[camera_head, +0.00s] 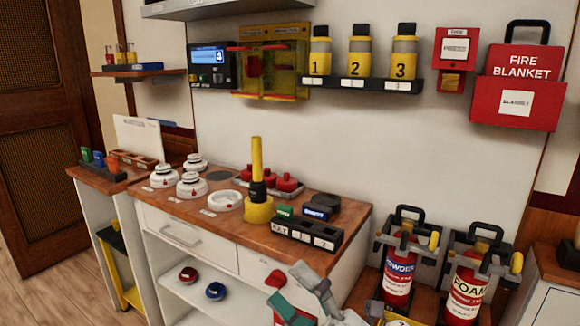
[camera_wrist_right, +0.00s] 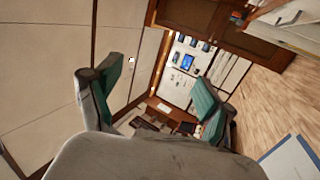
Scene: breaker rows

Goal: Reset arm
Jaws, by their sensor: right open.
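My right gripper (camera_head: 300,294) is at the bottom centre of the head view, in front of the cabinet's open shelf and low drawer area. Its grey fingers with green pads are partly cut off by the lower edge. In the right wrist view the two fingers stand wide apart with nothing between them, so the right gripper (camera_wrist_right: 160,82) is open and empty. That view is tilted and looks across the room to a far wall with panels. My left gripper is in neither view.
A white cabinet with a wooden top (camera_head: 304,190) carries white detectors (camera_head: 191,185), a yellow tool (camera_head: 258,205) and a black key block (camera_head: 306,234). Powder (camera_head: 397,282) and foam extinguishers (camera_head: 464,296) stand at right. A fire blanket box (camera_head: 517,92) hangs on the wall. Floor is free at left.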

